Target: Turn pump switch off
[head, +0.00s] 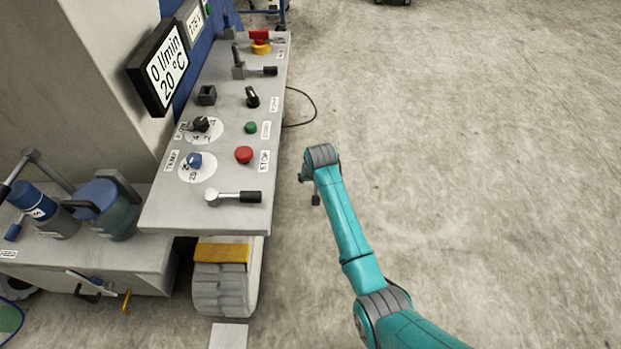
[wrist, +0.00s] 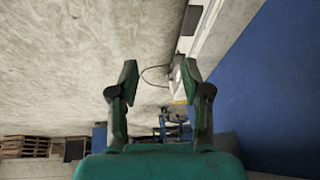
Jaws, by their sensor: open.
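The panel (head: 225,150) is a pale sloping board at the left of the head view. A black rotary switch (head: 252,97) sits on its upper middle, beside a small label that seems to read PUMP. The switch handle stands tilted; which setting it points to is too small to tell. My gripper (head: 315,198) is off the panel's right side, over the floor, apart from every control. In the wrist view my gripper (wrist: 160,75) is open and empty, its two fingers wide apart. The switch cannot be made out in the wrist view.
Near the switch are a green button (head: 251,127), a red stop button (head: 244,155), a black-knobbed dial (head: 200,125), a blue-knobbed dial (head: 195,161) and a lever (head: 240,197). A display (head: 164,70) reads 0 l/min, 20 °C. Open floor (head: 450,130) lies to the right.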

